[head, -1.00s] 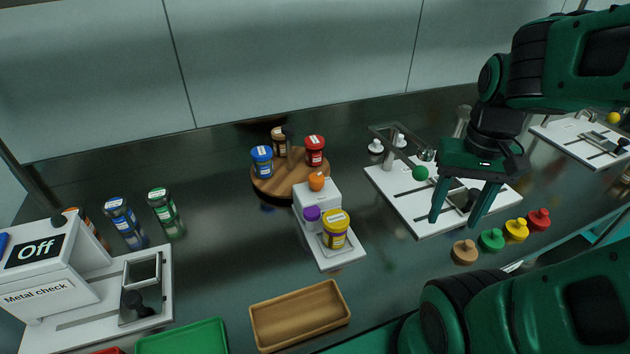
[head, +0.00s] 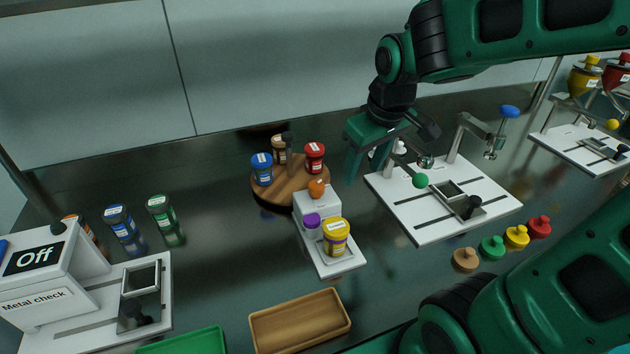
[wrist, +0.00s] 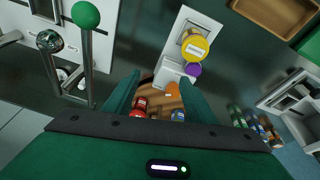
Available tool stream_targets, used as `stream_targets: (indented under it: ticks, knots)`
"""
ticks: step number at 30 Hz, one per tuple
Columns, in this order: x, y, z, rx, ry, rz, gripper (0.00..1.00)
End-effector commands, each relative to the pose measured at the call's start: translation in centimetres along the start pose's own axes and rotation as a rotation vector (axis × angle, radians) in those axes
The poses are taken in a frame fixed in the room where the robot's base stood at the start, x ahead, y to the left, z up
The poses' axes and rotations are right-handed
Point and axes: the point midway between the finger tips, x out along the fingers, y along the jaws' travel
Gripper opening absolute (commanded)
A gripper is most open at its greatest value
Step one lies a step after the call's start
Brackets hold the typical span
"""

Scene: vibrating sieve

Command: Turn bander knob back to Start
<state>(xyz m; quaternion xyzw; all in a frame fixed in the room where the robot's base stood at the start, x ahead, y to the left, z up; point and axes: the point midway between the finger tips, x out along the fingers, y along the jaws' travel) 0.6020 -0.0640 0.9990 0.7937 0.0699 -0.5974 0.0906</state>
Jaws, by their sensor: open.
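My gripper (head: 368,170) is open and empty, raised to the right of a small white machine (head: 318,198) in the head view. An orange knob (head: 317,187) sits on top of that machine; no Start mark or setting is legible. A yellow-lidded jar (head: 335,236) stands on its plate beside a purple knob (head: 312,219). In the wrist view, the orange knob (wrist: 172,90) shows beyond the fingertips and between the two fingers (wrist: 158,85), nearer the right one. It is apart from them.
A round wooden stand (head: 290,186) with blue, red and tan jars is just behind. A post with a green ball (head: 420,180) rises from the white sieve board (head: 430,228) at right. A wooden tray (head: 300,318) lies in front.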

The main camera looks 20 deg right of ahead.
Motion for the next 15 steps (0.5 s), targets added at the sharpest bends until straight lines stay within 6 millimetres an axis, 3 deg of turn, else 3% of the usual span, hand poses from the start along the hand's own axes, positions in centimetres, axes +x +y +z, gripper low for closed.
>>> stream_targets:
  ticks: [1, 6, 15]
  knots:
    - [0.2, -0.8, -1.7, -0.096, -0.008, -0.015, 0.51]
    - [0.8, -2.2, -5.9, -0.449, -0.076, -0.066, 0.51]
    - [2.0, -3.7, -10.8, -0.965, -0.194, -0.175, 0.51]
